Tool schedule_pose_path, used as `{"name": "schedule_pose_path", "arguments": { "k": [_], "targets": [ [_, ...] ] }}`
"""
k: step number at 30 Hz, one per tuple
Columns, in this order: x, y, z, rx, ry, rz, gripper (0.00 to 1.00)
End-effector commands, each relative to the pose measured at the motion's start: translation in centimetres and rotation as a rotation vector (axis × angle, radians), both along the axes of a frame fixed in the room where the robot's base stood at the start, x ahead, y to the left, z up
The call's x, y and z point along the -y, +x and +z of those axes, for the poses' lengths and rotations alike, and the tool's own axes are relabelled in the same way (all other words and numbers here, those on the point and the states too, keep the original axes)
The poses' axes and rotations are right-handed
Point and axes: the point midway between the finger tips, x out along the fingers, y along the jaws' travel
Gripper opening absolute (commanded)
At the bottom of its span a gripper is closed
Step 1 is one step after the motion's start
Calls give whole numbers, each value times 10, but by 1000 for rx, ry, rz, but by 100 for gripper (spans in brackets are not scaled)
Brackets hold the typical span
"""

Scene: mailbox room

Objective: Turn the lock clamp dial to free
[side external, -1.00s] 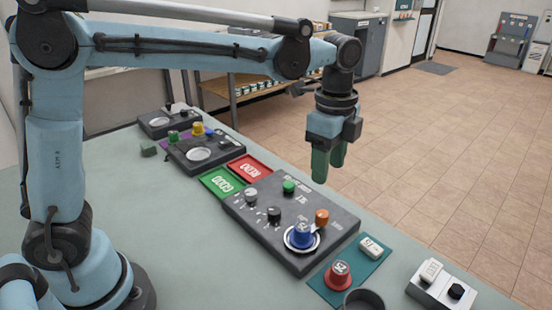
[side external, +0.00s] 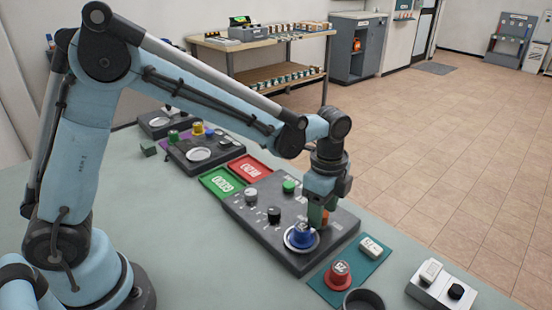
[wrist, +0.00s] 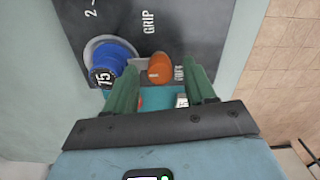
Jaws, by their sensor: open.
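The orange dial (side external: 325,217) sits on the dark grey control panel (side external: 283,262), at its right side and beside a blue cup-like piece (side external: 301,236) on a pale round plate. In the wrist view the orange dial (wrist: 159,68) shows between the fingertips, with the word GRIP printed near it; another small label by the right finger is unreadable. My gripper (side external: 315,220) points down just over the dial, its green fingers partly covering it in the side view. The gripper (wrist: 161,72) is open, with one finger on either side of the dial. I cannot tell whether they touch it.
A green button (side external: 289,186), a grey knob and a black knob (side external: 274,214) rise from the same panel. The blue piece (wrist: 105,62) is close to the left finger. A red piece (side external: 338,274) stands on a teal mat. Green and red trays lie behind the panel.

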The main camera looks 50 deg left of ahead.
Motion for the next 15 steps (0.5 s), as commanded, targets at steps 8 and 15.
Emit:
{"name": "schedule_pose_path", "arguments": {
  "k": [8,15],
  "targets": [
    [0,0,0,0,0,0,49],
    [0,0,0,0,0,0,12]
  ]
}}
